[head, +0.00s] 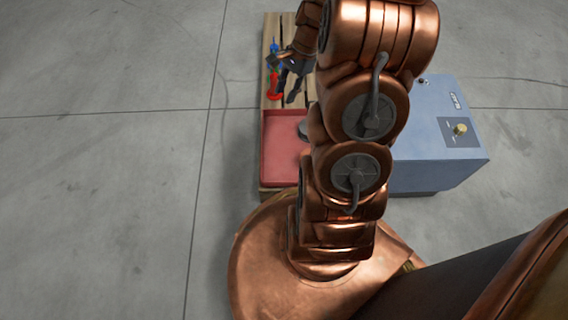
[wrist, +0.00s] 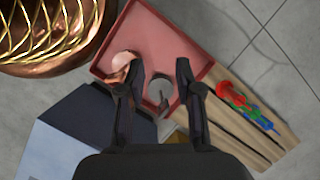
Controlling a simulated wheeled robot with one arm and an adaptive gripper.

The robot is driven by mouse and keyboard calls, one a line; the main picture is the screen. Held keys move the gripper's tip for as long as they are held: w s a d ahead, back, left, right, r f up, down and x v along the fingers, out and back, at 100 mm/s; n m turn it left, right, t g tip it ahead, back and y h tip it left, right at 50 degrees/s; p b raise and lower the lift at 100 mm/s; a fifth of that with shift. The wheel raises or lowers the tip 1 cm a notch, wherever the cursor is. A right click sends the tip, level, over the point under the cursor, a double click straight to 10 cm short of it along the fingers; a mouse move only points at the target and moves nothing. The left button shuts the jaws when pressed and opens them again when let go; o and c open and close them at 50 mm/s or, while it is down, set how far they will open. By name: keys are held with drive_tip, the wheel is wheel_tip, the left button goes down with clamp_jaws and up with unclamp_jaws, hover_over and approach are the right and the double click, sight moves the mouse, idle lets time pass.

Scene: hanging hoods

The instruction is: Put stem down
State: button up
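My gripper (wrist: 160,68) is open, its two dark fingers apart with nothing visibly held between the tips. It also shows in the head view (head: 286,85), over the wooden slats close to a red piece. A grey round piece with a short stem (wrist: 161,88) appears between the fingers in the wrist view, lower down at the red tray. A dark grey disc (head: 304,130) shows at the tray in the head view, partly hidden by my arm. A copper rounded piece (wrist: 121,62) is in the tray beside the left finger, which partly covers it.
The red tray (head: 283,150) adjoins wooden slats (head: 268,100). Red (wrist: 229,93), green (wrist: 240,101) and blue (wrist: 256,116) pieces lie on the slats. A blue-grey box with a brass knob (head: 460,129) stands right. The concrete floor is clear at left.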

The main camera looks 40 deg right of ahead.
drive_tip(key=s+a+r+n+g+h, duration=0.1)
drive_tip(key=s+a+r+n+g, duration=0.1)
drive_tip(key=s+a+r+n, duration=0.55)
drive_tip(key=s+a+r+n+g+h, duration=0.1)
drive_tip(key=s+a+r+n, duration=0.1)
drive_tip(key=s+a+n, duration=0.6)
drive_tip(key=s+a+r+n+g+h, duration=0.1)
drive_tip(key=s+a+r+n+h, duration=0.1)
drive_tip(key=s+a, duration=0.2)
drive_tip(key=s, duration=0.3)
drive_tip(key=shift+s, duration=0.35)
drive_tip(key=shift+r, duration=0.15)
wheel_tip(320, 180, up, 40)
drive_tip(key=w+t+p, duration=0.1)
drive_tip(key=p, duration=3.7)
drive_tip(key=shift+d+t, duration=0.15)
drive_tip(key=shift+t, duration=0.15)
drive_tip(key=shift+w, duration=0.1)
